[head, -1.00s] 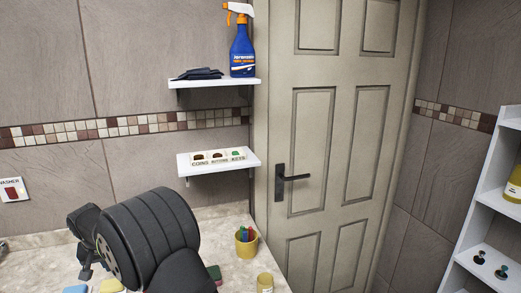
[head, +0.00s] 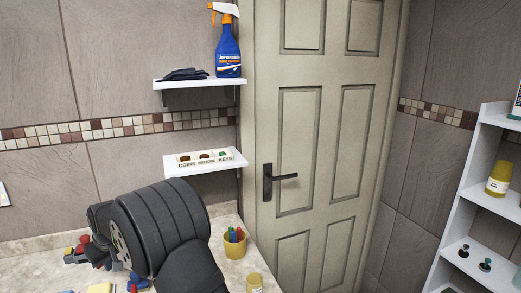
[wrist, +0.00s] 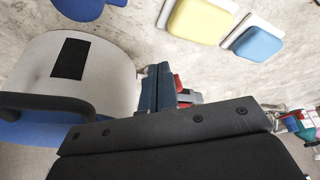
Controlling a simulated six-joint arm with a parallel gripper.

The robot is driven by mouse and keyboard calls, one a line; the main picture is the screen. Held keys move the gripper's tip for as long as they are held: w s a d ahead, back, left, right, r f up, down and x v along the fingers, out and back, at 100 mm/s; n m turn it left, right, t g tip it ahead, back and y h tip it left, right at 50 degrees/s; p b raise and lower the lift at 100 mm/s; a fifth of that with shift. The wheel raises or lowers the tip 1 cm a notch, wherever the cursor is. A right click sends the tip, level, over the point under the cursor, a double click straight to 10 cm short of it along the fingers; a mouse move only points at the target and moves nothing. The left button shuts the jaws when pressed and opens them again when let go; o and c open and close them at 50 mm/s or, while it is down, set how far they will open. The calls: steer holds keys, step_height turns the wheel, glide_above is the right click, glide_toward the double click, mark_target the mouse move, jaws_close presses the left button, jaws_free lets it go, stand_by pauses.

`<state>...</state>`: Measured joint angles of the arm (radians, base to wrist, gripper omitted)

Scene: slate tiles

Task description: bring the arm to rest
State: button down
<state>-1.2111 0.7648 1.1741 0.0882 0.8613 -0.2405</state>
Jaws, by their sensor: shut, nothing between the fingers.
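My arm fills the lower left of the head view, above the counter (head: 35,262), and my gripper is mostly hidden behind it there. In the wrist view my gripper (wrist: 158,88) shows with its fingers together and nothing held. The fingers are beside a large white and blue container (wrist: 95,70) with a dark rectangle on it; I cannot tell whether they touch. Red pieces show just behind the fingertips.
A yellow pad (wrist: 200,18) and a blue pad (wrist: 257,43) lie on the counter. Shelves hold a spray bottle (head: 228,50) and a labelled tray (head: 205,158). A door (head: 310,130) stands behind.

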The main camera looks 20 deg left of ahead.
steer(key=shift+w+d+n, duration=0.1)
steer(key=shift+w+n, duration=0.1)
steer(key=shift+n, duration=0.1)
stand_by(0.4)
